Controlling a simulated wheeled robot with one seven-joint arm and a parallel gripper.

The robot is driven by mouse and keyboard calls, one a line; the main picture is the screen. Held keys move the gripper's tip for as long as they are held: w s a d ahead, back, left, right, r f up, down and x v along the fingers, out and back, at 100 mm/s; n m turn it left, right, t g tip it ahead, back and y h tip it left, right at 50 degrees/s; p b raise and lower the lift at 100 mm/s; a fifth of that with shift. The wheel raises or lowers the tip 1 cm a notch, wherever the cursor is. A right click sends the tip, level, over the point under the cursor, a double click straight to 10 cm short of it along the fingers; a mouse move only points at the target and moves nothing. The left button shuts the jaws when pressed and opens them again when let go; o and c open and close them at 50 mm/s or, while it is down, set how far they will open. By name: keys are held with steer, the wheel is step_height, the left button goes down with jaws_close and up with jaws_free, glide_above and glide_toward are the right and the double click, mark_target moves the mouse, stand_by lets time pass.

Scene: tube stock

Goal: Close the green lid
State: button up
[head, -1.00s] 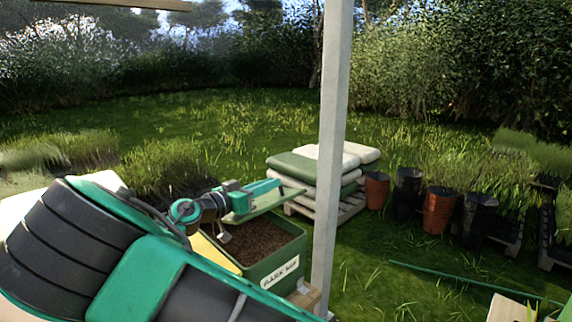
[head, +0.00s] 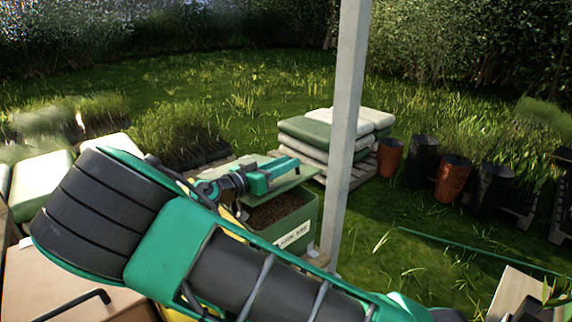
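A green bin (head: 302,217) with a white label (head: 293,235) stands on the grass beside the post. Brown bark-like material (head: 272,212) shows inside it, so it is at least partly open. The pale green lid (head: 294,179) is raised at the bin's far side, above the opening. My green gripper (head: 284,170) is at the lid, over its upper face or edge. Its fingertips are too small to tell whether they grip the lid or only touch it. My arm hides the bin's near left part.
A pale post (head: 348,130) stands just right of the bin. Stacked green and white sacks (head: 318,138) lie on a pallet behind it. Black and orange pots (head: 453,180) stand at right. A cardboard box (head: 60,285) is at lower left. Open grass (head: 400,265) lies right of the post.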

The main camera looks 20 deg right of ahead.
steer(key=shift+s+a+r, duration=0.1)
steer(key=shift+s+r, duration=0.05)
steer(key=shift+s, duration=0.1)
steer(key=shift+r, duration=0.1)
steer(key=shift+r, duration=0.35)
steer(key=r, duration=0.2)
steer(key=a+r, duration=0.1)
steer(key=shift+s+r, duration=0.1)
steer(key=shift+r, duration=0.25)
steer(key=s+a+r, duration=0.5)
steer(key=a+r, duration=0.1)
steer(key=a, duration=0.3)
steer(key=shift+r, duration=0.15)
steer(key=shift+s, duration=0.1)
